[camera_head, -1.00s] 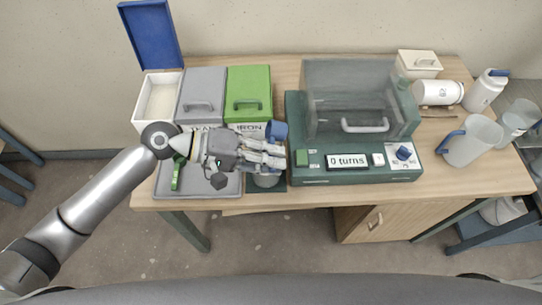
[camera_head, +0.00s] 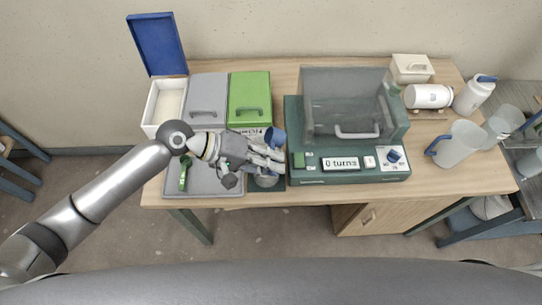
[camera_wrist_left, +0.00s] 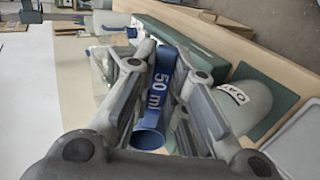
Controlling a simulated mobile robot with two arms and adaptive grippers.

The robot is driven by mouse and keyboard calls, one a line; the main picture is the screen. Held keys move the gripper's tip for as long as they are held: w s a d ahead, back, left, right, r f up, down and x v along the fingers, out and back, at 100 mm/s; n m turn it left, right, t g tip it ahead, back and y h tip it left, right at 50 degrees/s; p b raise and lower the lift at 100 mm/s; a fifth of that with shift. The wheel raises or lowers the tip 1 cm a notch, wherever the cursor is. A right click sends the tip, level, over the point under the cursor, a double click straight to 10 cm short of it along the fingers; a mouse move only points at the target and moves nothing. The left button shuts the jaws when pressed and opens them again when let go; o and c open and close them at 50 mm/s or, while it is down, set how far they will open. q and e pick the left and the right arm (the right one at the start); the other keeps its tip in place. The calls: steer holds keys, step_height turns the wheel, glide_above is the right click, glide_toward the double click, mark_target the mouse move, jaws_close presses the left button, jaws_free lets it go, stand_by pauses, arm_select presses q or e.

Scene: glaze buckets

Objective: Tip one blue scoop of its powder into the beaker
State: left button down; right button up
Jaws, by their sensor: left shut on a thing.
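My left gripper (camera_head: 278,158) is shut on the handle of a blue scoop (camera_head: 277,137). The handle, marked "50 ml", runs between the fingers in the left wrist view (camera_wrist_left: 161,85), with the scoop's cup (camera_wrist_left: 149,137) near the bottom. Powder in the cup cannot be made out. A rounded grey vessel (camera_head: 266,181), likely the beaker, stands on a dark green mat just below the fingers, partly hidden by them. In the wrist view a labelled grey vessel (camera_wrist_left: 243,103) is right of the scoop. My right gripper is not in view.
A white box with its blue lid open (camera_head: 155,45), a grey box (camera_head: 207,98) and a green box (camera_head: 249,98) stand behind the gripper. A green scoop (camera_head: 184,176) lies on a grey tray (camera_head: 215,183). A green machine reading "0 turns" (camera_head: 342,163) stands close right.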

arm_select(q)
steer(key=shift+r+y+p, duration=0.55)
steer(key=shift+y+p, duration=0.35)
steer(key=shift+p, duration=2.1)
steer(key=shift+r+y+p, duration=0.35)
steer(key=shift+y+p, duration=0.25)
steer(key=shift+p, duration=0.05)
steer(key=shift+d+y, duration=0.1)
steer(key=shift+y, duration=0.5)
steer(key=shift+r+y, duration=0.2)
steer(key=shift+y, duration=0.3)
steer(key=y, duration=0.2)
steer(key=r+y, duration=0.1)
steer(key=shift+w+r+y, duration=0.1)
steer(key=shift+r+y, duration=0.05)
steer(key=shift+y, duration=0.25)
steer(key=shift+r+y, duration=0.35)
steer(key=shift+y, duration=0.85)
